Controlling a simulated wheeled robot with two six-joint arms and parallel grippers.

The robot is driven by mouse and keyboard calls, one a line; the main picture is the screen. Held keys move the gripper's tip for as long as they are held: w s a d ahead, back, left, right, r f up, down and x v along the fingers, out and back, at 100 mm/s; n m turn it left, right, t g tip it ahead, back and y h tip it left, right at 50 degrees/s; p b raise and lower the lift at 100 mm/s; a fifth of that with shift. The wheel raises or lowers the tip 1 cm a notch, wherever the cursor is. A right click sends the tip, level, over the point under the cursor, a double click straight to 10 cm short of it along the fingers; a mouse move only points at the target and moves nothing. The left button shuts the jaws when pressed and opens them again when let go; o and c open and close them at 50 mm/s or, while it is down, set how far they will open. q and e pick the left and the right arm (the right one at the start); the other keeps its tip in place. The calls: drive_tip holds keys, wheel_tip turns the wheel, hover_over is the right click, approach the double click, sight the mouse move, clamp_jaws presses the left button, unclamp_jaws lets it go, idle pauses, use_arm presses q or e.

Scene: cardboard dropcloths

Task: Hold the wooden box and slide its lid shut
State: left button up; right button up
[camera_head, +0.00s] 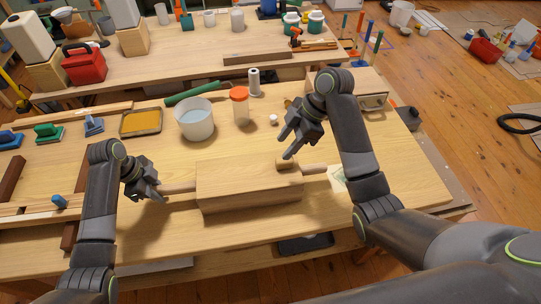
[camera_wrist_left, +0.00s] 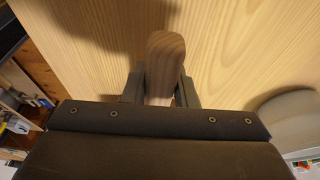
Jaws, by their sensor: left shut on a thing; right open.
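The wooden box (camera_head: 249,194) stands near the front edge of the workbench, with a rod-like handle on each side. Its flat lid (camera_head: 238,174) covers the top, and I see no clear gap. A small wooden knob (camera_head: 283,162) sits near the lid's right end. My left gripper (camera_head: 157,191) is shut on the box's left handle (camera_head: 179,188); the left wrist view shows the handle's rounded end (camera_wrist_left: 166,50) between the fingers. My right gripper (camera_head: 286,148) is open and empty, just above and beside the knob. The right handle (camera_head: 314,169) is free.
Behind the box stand a white bucket (camera_head: 194,124), an orange-lidded jar (camera_head: 240,108) and a small white item (camera_head: 273,120). A yellow tray (camera_head: 141,122) lies back left. A wooden case (camera_head: 372,101) is at the right.

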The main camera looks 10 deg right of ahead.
drive_tip(key=shift+r, duration=0.15)
use_arm(q)
drive_tip(key=o, duration=1)
drive_tip(key=shift+o, duration=0.3)
wheel_tip(320, 180, up, 8)
drive_tip(key=p, duration=0.8)
drive_tip(key=shift+r, duration=0.1)
use_arm(e)
wheel_tip(320, 180, up, 8)
drive_tip(key=shift+r, duration=0.15)
